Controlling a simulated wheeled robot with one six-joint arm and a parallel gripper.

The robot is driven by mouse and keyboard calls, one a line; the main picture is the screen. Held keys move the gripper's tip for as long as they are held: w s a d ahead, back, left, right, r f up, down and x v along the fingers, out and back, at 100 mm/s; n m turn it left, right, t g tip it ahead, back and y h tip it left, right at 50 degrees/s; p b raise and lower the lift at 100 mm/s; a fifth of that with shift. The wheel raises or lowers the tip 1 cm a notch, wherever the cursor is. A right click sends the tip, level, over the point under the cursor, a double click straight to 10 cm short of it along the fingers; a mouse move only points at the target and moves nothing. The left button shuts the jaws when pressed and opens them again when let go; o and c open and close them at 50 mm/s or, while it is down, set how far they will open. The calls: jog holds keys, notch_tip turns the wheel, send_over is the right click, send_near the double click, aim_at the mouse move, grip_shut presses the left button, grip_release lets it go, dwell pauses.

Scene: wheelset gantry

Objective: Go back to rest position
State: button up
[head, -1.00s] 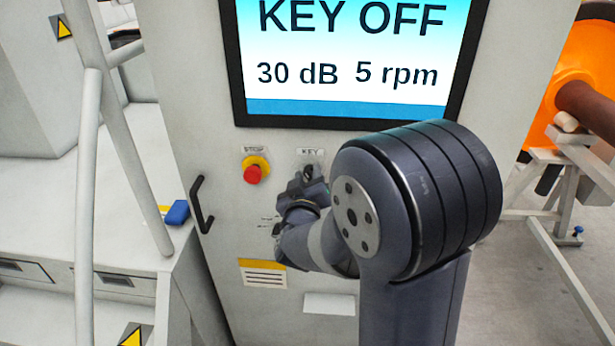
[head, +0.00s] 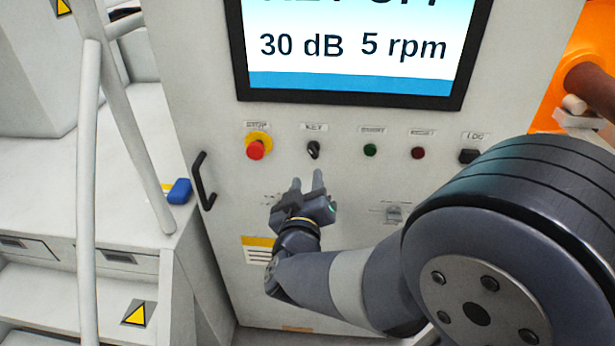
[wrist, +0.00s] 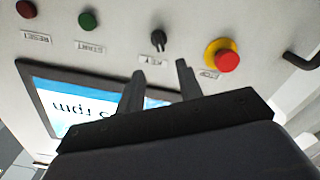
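My gripper (head: 307,182) is open and empty in the head view, just below the black key switch (head: 313,150) and apart from it. The key switch sits under the KEY label on the grey cabinet front (head: 235,225). In the wrist view my gripper (wrist: 158,80) shows two spread fingers with nothing between them, and the key switch (wrist: 158,40) stands clear beyond them. The screen (head: 352,50) reads 30 dB and 5 rpm; its top line is cut off by the frame edge.
A red stop button (head: 256,149) on a yellow collar is left of the key. Green (head: 370,150) and dark red (head: 418,152) buttons and a black LOC switch (head: 468,156) are to the right. A black handle (head: 203,181) and white rail (head: 88,190) stand at left.

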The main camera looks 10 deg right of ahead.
aim_at(311, 152)
dwell(0.3)
jog(key=p+x, duration=0.1)
jog(key=x, duration=0.9)
jog(key=shift+w+d, duration=0.1)
jog(key=shift+w, duration=0.3)
jog(key=shift+s, duration=0.15)
